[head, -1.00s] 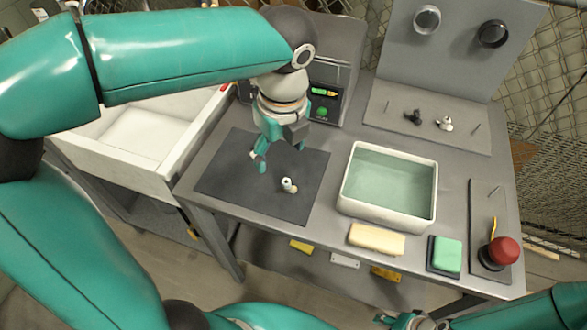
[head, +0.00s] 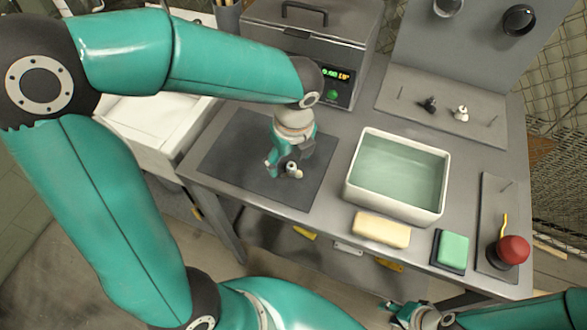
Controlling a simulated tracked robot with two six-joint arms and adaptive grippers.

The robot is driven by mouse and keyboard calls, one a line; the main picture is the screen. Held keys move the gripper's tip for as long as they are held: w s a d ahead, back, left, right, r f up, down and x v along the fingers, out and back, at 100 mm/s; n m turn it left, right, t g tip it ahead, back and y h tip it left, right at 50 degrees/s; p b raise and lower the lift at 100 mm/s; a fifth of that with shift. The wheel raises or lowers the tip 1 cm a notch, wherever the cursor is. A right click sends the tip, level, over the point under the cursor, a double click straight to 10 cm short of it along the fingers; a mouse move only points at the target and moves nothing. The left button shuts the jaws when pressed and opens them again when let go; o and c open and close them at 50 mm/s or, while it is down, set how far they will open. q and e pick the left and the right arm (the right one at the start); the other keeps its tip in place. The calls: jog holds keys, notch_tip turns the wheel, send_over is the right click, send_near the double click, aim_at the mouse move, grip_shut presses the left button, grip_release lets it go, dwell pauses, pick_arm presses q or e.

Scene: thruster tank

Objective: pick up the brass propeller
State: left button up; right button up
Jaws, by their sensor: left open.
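My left gripper (head: 283,165) is open, pointing down over the dark mat (head: 232,160), with its fingers close around a small pale propeller-like piece (head: 293,171). I cannot tell whether they touch it. Its colour looks whitish rather than clearly brass, and part of it is hidden by the fingers. On the grey plate at the back right stand a small dark propeller (head: 430,105) and a small whitish one (head: 461,113). My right gripper (head: 402,316) is at the bottom edge, away from the mat, and its fingers are unclear.
A white-rimmed tank of water (head: 352,197) stands right of the mat. In front are a cream block (head: 381,230) and a green pad (head: 453,248). A red knob (head: 513,250) is at the right. A grey lidded machine (head: 330,50) stands behind the mat; a white basin (head: 150,120) is left.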

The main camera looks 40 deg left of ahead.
aim_at(291, 168)
pick_arm(q)
jog(key=f, duration=0.5)
jog(key=shift+w+a, duration=0.15)
jog(key=shift+w, duration=0.2)
jog(key=c, duration=1.2)
jog(key=shift+r, duration=0.1)
jog(key=shift+c, duration=0.2)
